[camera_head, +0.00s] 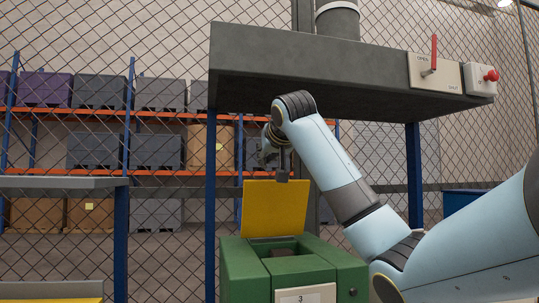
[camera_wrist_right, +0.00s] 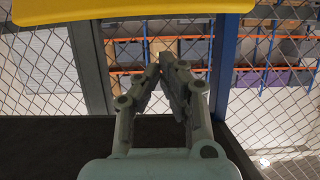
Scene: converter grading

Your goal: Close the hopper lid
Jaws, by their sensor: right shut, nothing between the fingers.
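The hopper lid (camera_head: 275,210) is a yellow panel standing up, open, at the back of the green hopper (camera_head: 240,262). The hopper's dark opening shows in front of it, and a label with a 3 is on its front. My right gripper (camera_head: 282,177) points down at the lid's top edge, shut and empty. I cannot tell whether it touches the lid. In the right wrist view the shut fingers (camera_wrist_right: 166,62) point away from the camera, and the yellow lid (camera_wrist_right: 130,10) fills the top edge. My left gripper is not in view.
A grey overhead housing (camera_head: 300,62) hangs above, with a red-handled lever (camera_head: 433,55) and a red button (camera_head: 491,76). Blue posts (camera_head: 211,200) stand beside the hopper. Mesh fencing and shelves of bins (camera_head: 100,90) are behind. A grey ledge (camera_head: 60,183) is at left.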

